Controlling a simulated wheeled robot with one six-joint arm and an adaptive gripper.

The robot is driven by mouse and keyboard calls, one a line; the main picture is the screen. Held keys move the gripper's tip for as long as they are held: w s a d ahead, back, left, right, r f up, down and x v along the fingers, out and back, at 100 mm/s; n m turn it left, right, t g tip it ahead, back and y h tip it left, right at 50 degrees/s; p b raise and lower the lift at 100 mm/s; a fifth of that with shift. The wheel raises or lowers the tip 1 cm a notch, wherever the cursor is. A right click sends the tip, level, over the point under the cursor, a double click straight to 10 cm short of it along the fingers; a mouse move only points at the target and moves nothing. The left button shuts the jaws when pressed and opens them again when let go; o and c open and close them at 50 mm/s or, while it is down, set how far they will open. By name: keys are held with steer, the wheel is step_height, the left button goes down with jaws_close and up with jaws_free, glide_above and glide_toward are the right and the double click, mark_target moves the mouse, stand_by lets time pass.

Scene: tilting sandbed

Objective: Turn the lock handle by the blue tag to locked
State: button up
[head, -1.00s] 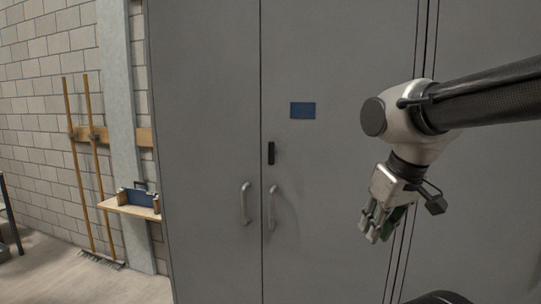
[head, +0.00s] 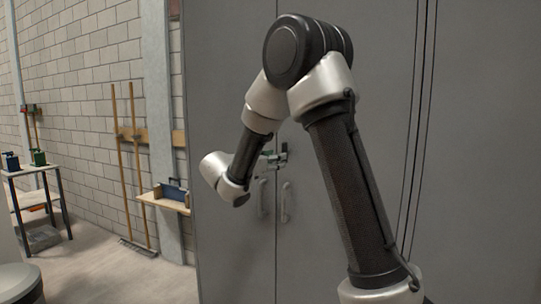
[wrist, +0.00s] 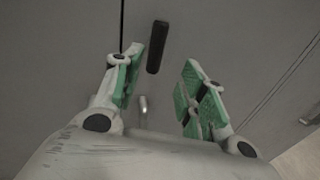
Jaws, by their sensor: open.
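The black lock handle (wrist: 157,46) is on the grey cabinet door in the wrist view, just right of the door seam. It stands roughly upright, nearly in line with the seam. My gripper (wrist: 163,75) is open, its green-padded fingers on either side of the handle's lower end in the picture. I cannot tell whether they touch it. The blue tag is not visible now.
Two door pulls (head: 262,198) are below my gripper on the grey cabinet (head: 230,260). A small wall shelf (head: 165,203) with a blue toolbox, two long-handled tools (head: 134,170) and a table (head: 35,168) are to the left. The floor before the shelf looks clear.

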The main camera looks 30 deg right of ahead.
mark_target(286, 152)
steer(key=shift+n+t, duration=0.4)
steer(key=shift+n, duration=0.3)
steer(key=x, duration=0.5)
steer(key=r+x, duration=0.1)
steer(key=x, duration=0.1)
steer(key=shift+w+d+r, duration=0.1)
steer(key=shift+w, duration=0.3)
jaws_close()
